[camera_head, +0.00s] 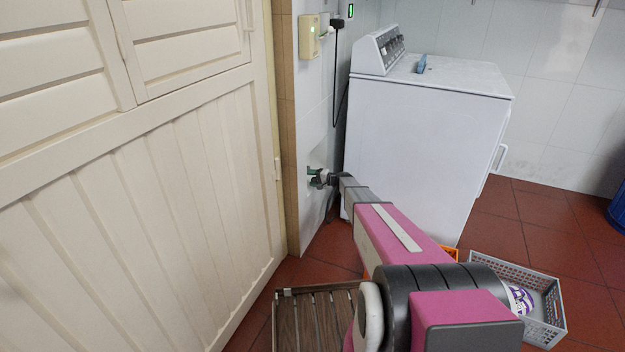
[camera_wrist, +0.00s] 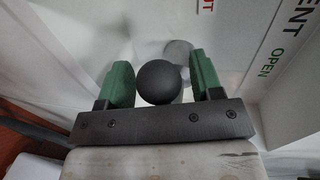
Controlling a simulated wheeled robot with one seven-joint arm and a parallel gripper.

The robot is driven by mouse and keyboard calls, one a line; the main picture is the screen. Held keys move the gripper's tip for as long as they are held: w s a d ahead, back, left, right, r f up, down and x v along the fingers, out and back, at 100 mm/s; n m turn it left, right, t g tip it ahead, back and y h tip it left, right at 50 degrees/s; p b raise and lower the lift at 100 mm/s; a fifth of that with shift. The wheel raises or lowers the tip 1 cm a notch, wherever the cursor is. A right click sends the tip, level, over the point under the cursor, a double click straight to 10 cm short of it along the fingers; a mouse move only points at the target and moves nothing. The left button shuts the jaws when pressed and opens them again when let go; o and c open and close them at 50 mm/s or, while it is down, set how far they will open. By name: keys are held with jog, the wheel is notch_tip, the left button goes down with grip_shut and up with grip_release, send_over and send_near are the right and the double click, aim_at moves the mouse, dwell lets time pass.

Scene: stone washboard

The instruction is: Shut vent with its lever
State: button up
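The lever's round black knob (camera_wrist: 160,84) sits between the green fingers of my gripper (camera_wrist: 158,62) in the wrist view. The fingers are apart, one on each side of the knob. A small gap shows at the right finger; the left finger is very close, and I cannot tell if it touches. A grey cylindrical part (camera_wrist: 179,53) shows behind the knob. In the head view my gripper (camera_head: 318,178) is at the wall recess, where the lever is too small to make out.
A white washing machine (camera_head: 420,140) stands right of my arm. A cream slatted door (camera_head: 150,200) fills the left. A slatted wooden rack (camera_head: 315,320) and a grey basket (camera_head: 548,305) are on the red floor. A yellowish box (camera_head: 309,36) hangs above the recess.

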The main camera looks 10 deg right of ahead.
jog(key=v, duration=1)
jog(key=shift+s+d, duration=0.15)
jog(key=shift+d, duration=0.15)
jog(key=shift+r, duration=0.15)
jog(key=s+a+r+n+g+h, duration=0.2)
jog(key=s+a+r+g+h, duration=0.15)
jog(key=s, duration=0.85)
jog(key=s+a+r+n+g+h, duration=0.25)
jog(key=s+a, duration=0.25)
jog(key=s, duration=0.6)
jog(key=s+d+r+g+h, duration=0.1)
jog(key=s+d+r+h, duration=0.1)
jog(key=s, duration=0.9)
jog(key=s+d+r+n+g+h, duration=0.1)
jog(key=s+r+h, duration=0.3)
jog(key=s, duration=0.7)
jog(key=shift+d+h, duration=0.45)
jog(key=shift+h, duration=0.35)
jog(key=shift+r, duration=0.15)
